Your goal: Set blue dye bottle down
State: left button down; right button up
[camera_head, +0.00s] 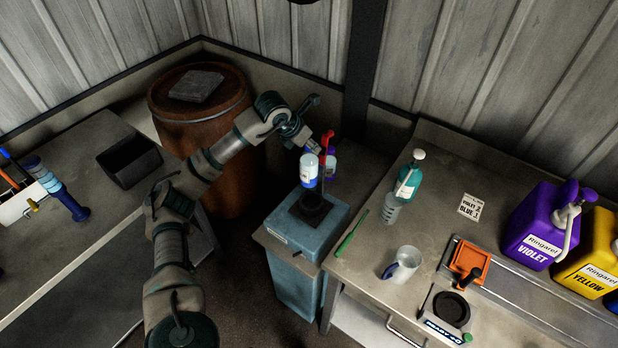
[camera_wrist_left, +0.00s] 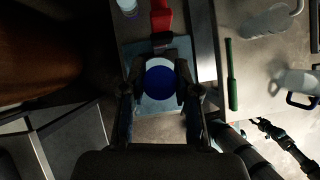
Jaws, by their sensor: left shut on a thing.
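The blue dye bottle (camera_head: 308,167), white with a blue lower part, is upright in the head view, in front of the red handle. My left gripper (camera_head: 312,147) is above it and shut on it. In the left wrist view the bottle (camera_wrist_left: 160,83) shows from above as a round blue face with a white rim between the two fingers. I cannot tell whether the bottle touches the stand. My right gripper is not clearly identifiable.
The right table holds a green stick (camera_head: 350,231), a mug (camera_head: 403,264), a teal bottle (camera_head: 408,181) and large canisters. A rusty barrel (camera_head: 203,135) stands at left.

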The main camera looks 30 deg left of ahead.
aim_at(314, 177)
pick_arm(q)
jog(key=f, duration=0.2)
jog(key=d+f, duration=0.1)
jog(key=f, duration=0.2)
jog(key=d+f, duration=0.1)
jog(key=f, duration=0.1)
jog(key=shift+s+f, duration=0.1)
jog(key=shift+f, duration=0.25)
jog(key=f, duration=0.2)
jog(key=a+f, duration=0.1)
jog(key=f, duration=0.2)
jog(key=shift+a+f, duration=0.35)
jog(key=shift+d+r, duration=0.1)
jog(key=shift+d, duration=0.05)
jog(key=c, duration=1.3)
grip_release()
jog(key=shift+d, duration=0.2)
jog(key=o, duration=0.5)
jog(key=shift+d+r, duration=0.1)
jog(key=shift+d, duration=0.25)
jog(key=shift+c, duration=0.2)
jog(key=shift+s+a+r, duration=0.15)
jog(key=shift+a+r, duration=0.15)
jog(key=shift+a, duration=0.1)
jog(key=v, duration=1.1)
jog(key=shift+d, duration=0.15)
